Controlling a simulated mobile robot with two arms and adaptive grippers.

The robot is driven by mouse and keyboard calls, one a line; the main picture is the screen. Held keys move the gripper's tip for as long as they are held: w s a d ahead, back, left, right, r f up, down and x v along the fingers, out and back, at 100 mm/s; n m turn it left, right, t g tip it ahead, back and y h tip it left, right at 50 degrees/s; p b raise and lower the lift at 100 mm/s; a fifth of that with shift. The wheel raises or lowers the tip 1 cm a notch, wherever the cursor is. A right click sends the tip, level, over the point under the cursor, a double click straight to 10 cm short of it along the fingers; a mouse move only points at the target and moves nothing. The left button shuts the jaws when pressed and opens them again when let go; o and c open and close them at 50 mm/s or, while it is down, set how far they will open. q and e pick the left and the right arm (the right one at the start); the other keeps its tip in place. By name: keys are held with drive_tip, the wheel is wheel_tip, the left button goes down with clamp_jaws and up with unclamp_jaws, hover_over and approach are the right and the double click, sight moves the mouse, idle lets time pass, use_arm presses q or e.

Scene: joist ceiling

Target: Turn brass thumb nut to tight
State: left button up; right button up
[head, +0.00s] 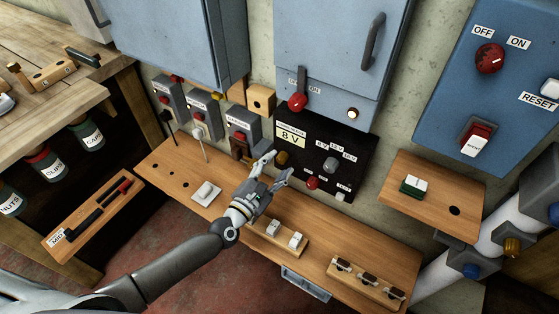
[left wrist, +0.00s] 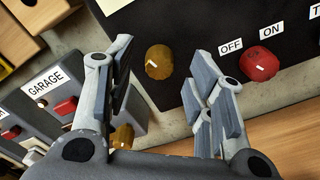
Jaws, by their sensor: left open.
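A round brass thumb nut (head: 283,157) with a pale mark sits at the lower left of the black panel marked 8 V. In the left wrist view the brass nut (left wrist: 159,62) shows whole, between and beyond my fingers, with space on both sides. My left gripper (head: 277,168) is open and empty, pointing at the nut from the front. It also shows in the left wrist view (left wrist: 160,78). I cannot tell the exact gap in depth. No tight mark is readable near the nut. My right gripper is not in view.
The black panel (head: 358,170) also carries a grey knob (head: 330,164) and a red knob (head: 312,182), right of the nut. Switch boxes (head: 241,122) stand on the left. A wooden bench (head: 340,236) with switches lies below. Another brass part (left wrist: 122,135) shows beside the GARAGE box.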

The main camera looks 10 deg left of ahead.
use_arm(q)
drive_tip(key=shift+x, duration=1.15)
drive_tip(key=c, duration=1)
drive_tip(key=shift+c, duration=0.2)
